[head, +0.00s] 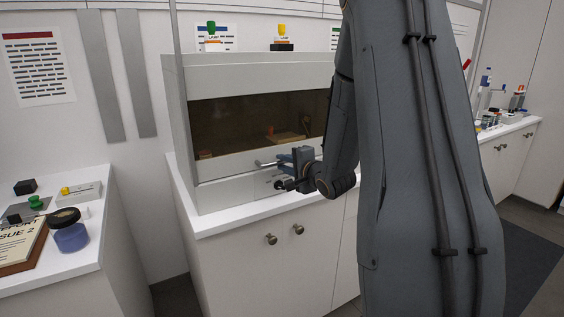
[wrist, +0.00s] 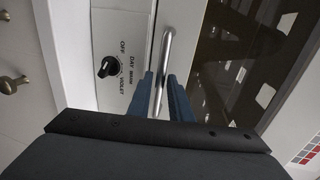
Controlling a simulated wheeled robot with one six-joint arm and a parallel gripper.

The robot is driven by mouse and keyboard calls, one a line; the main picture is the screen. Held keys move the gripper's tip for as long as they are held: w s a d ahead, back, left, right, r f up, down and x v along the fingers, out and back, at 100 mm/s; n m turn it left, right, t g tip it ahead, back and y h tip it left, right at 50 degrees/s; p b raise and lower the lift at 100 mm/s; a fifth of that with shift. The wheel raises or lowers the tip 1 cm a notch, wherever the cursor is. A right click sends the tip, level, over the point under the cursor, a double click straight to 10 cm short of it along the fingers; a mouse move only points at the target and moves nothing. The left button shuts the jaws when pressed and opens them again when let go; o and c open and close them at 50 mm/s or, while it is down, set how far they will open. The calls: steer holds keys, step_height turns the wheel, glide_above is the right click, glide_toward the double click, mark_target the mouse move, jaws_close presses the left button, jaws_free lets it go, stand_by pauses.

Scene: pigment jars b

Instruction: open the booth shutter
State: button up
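The booth (head: 250,72) stands on the white counter in the head view. Its shutter (head: 232,167) is down, with a dark window (head: 240,122) above a pale lower rail. A metal bar handle (head: 266,163) sits on that rail, and it also shows in the wrist view (wrist: 166,55). My gripper (head: 285,163) is at the handle, which it partly hides in the head view. In the wrist view my gripper's blue fingers (wrist: 161,88) stand apart on either side of the bar, with narrow gaps. Contact with the bar is not visible.
A side counter (head: 88,262) at left holds a blue jar (head: 71,236).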

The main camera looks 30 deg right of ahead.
steer(key=shift+x, duration=0.75)
jaws_close()
